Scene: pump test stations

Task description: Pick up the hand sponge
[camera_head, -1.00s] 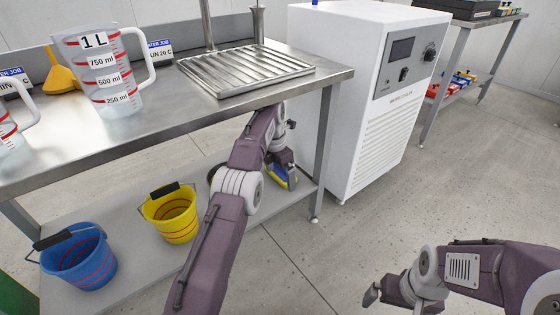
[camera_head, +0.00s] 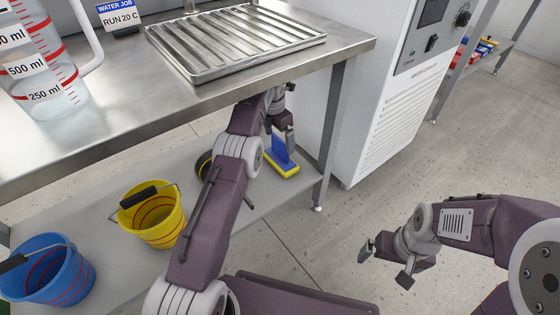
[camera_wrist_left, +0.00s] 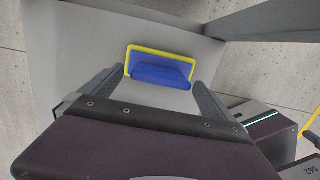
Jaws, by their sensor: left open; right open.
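The hand sponge (camera_head: 283,165) has a blue grip on a yellow-edged base and sits on the lower shelf (camera_head: 215,215) near its right end. It also shows in the left wrist view (camera_wrist_left: 162,72), ahead of the fingers. My left gripper (camera_head: 281,138) reaches under the bench top, over the sponge, and partly hides it. In the left wrist view its two fingers (camera_wrist_left: 158,84) are apart, with the sponge's blue grip between or just beyond their tips; contact cannot be told. My right gripper (camera_head: 385,264) is open and empty over the floor.
Yellow bucket (camera_head: 155,228) and blue bucket (camera_head: 50,275) stand left on the shelf. A dark round thing (camera_head: 203,165) is partly behind my left arm. The bench top (camera_head: 130,120), its leg (camera_head: 328,140) and a white cabinet (camera_head: 375,125) bound the reach.

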